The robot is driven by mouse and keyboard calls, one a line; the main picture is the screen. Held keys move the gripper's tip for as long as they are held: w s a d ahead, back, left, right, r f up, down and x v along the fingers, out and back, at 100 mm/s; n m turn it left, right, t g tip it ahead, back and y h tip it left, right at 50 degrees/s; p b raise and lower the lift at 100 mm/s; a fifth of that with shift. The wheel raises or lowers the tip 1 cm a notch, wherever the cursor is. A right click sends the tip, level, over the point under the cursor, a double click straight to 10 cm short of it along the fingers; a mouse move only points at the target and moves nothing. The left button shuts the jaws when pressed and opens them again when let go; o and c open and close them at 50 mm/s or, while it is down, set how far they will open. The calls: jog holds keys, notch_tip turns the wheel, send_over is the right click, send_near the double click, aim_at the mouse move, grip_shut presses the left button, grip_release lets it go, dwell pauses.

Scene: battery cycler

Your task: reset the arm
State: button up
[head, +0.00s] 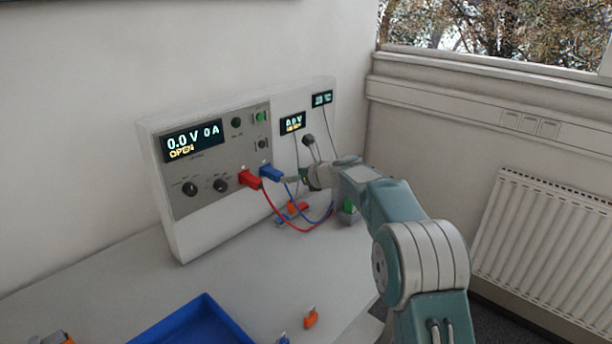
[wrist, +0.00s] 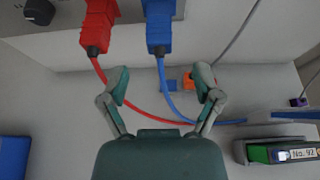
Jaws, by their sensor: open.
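My gripper (head: 300,180) is at the front of the cycler panel (head: 180,205), close to the blue plug. In the wrist view my gripper (wrist: 160,80) has its two fingers spread apart with nothing between them but the cables beyond. The blue plug (head: 270,173) and the red plug (head: 249,179) sit at the panel's lower right. In the wrist view the blue plug (wrist: 159,25) and red plug (wrist: 97,22) are just ahead of the fingertips, apart from them. My arm comes in from the lower right and hides part of the panel's right side.
The main display (head: 193,141) reads 0.0 V, 0 A, OPEN. Red and blue cables hang in loops below the plugs. A block labelled No. 92 (wrist: 292,153) lies at right. A blue tray (head: 190,325) and an orange piece (head: 310,318) are on the table's front; its middle is clear.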

jog(key=s+d+r+n+g+h, duration=0.1)
jog(key=s+d+r+n, duration=0.25)
jog(key=s, duration=0.45)
jog(key=s+d+r+n+h, duration=0.2)
jog(key=s+d+n, duration=0.3)
jog(key=s, duration=0.4)
jog(key=s+d+r+n+g+h, duration=0.1)
jog(key=s+d+r+n, duration=0.3)
jog(key=s, duration=0.4)
jog(key=s+d+f+n+h, duration=0.2)
jog(key=s+d+f+n, duration=0.1)
jog(key=s, duration=0.5)
jog(key=s+d+f+n+h, duration=0.2)
jog(key=s+d+n, duration=0.3)
jog(key=s, duration=0.3)
jog(key=s+d+f+n+h, duration=0.2)
jog(key=s+d+n, duration=0.3)
jog(key=s, duration=0.4)
jog(key=shift+d+f+g+h, duration=0.2)
jog(key=shift+f+g+h, duration=0.1)
jog(key=shift+f, duration=0.5)
